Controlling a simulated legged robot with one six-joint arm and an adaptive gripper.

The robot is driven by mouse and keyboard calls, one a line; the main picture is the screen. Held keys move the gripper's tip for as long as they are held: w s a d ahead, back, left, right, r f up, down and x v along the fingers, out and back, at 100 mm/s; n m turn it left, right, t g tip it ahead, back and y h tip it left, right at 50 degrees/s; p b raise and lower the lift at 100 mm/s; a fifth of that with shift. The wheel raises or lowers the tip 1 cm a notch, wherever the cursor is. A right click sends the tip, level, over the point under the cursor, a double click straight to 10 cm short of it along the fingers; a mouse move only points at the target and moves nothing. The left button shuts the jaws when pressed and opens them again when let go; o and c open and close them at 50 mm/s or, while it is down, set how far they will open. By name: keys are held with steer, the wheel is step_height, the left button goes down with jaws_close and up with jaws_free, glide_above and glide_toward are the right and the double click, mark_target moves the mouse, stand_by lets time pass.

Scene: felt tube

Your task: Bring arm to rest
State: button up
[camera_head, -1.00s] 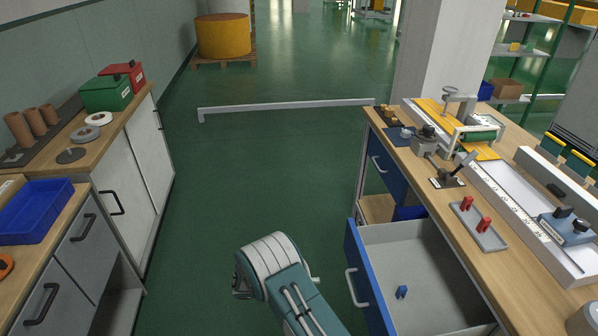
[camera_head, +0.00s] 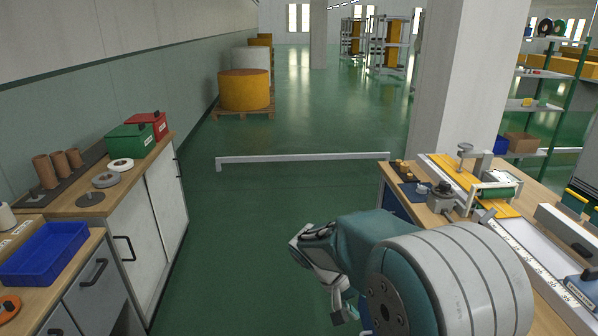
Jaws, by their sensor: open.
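My arm is raised and folded, and its large teal and white joint fills the lower right of the picture. My gripper (camera_head: 345,304) hangs below the grey wrist, fingers pointing down, over the floor aisle just left of the right workbench. Its fingers look apart, with nothing visible held between them. The arm partly covers the fingertips and a small blue patch behind them, which I cannot identify.
The right workbench (camera_head: 407,178) carries fixtures and a ruled rail; my arm hides its drawers. The left bench (camera_head: 128,180) holds tubes, tape rolls and green and red boxes; a blue bin (camera_head: 45,254) is nearer. A low white barrier (camera_head: 300,158) crosses the green floor.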

steer(key=s+d+r+t+y, duration=0.1)
steer(key=s+r+t+y, duration=0.2)
steer(key=s+r, duration=0.3)
steer(key=s+d+r+t+y, duration=0.1)
steer(key=s+r+t+y, duration=0.3)
steer(key=s, duration=0.9)
step_height(320, 180, up, 3)
steer(key=shift+s+f+n, duration=0.1)
steer(key=shift+s+n, duration=0.1)
steer(key=shift+n, duration=0.1)
